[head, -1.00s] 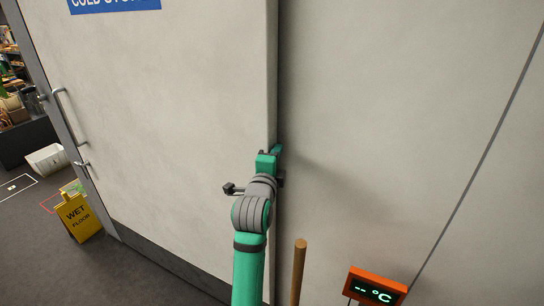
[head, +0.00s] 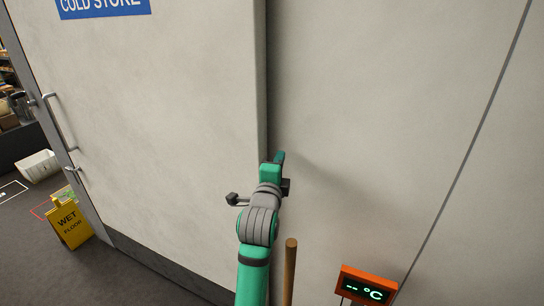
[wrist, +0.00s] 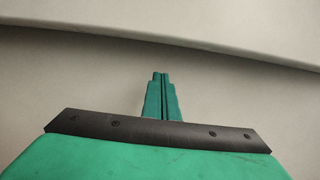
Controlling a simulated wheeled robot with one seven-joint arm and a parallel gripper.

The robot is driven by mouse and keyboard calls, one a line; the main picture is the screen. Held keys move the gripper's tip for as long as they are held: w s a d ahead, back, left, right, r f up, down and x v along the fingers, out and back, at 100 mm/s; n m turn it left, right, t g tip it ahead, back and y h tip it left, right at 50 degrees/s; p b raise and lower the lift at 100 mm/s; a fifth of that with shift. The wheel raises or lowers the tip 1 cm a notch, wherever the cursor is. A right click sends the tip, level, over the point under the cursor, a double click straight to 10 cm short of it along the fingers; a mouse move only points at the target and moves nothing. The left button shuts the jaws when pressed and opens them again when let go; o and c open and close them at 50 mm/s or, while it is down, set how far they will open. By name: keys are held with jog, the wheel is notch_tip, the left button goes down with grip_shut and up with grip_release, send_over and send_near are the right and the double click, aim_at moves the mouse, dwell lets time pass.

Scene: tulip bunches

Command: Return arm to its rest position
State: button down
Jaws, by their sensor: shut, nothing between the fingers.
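My gripper (head: 279,157) is at the end of my green and grey arm, in front of the pale wall just right of the cold store door's edge. In the wrist view my gripper (wrist: 160,75) shows its two green fingers pressed together with nothing between them. Pale surface fills the view behind them, crossed by an edge near the top. I cannot tell whether the fingertips touch the wall. The cold store door (head: 160,130) is a large pale panel with a blue sign and a metal handle at its left.
A wooden pole (head: 290,270) stands right beside my forearm. An orange temperature display (head: 366,286) is at the lower right. A yellow wet floor sign (head: 70,222) and a white bin (head: 39,166) stand on the dark floor at the left.

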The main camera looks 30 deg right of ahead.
jog(key=v, duration=0.8)
jog(key=shift+a, duration=0.3)
jog(key=s+a+f+n+t+y, duration=0.1)
jog(key=s+a+f+n+y, duration=0.1)
jog(key=s+a+f+n, duration=0.5)
jog(key=s+a+f+n+t+y, duration=0.1)
jog(key=a+f+n+y, duration=0.25)
jog(key=f, duration=0.75)
jog(key=s+a+f+n+t+y, duration=0.1)
jog(key=s+a+f+n, duration=0.3)
jog(key=a+f+n, duration=0.3)
jog(key=s+a+f+n+y, duration=0.1)
jog(key=s+a+f+n, duration=0.1)
jog(key=s, duration=0.7)
jog(key=s+a+f+n+g+y, duration=0.1)
jog(key=s+a+f+n+y, duration=0.1)
jog(key=s+a, duration=0.4)
jog(key=s+a+f+n+y, duration=0.2)
jog(key=s+a+f+n, duration=0.1)
jog(key=s, duration=1)
jog(key=shift+a+f+n, duration=0.25)
jog(key=shift+a+n, duration=0.35)
jog(key=shift+n, duration=0.25)
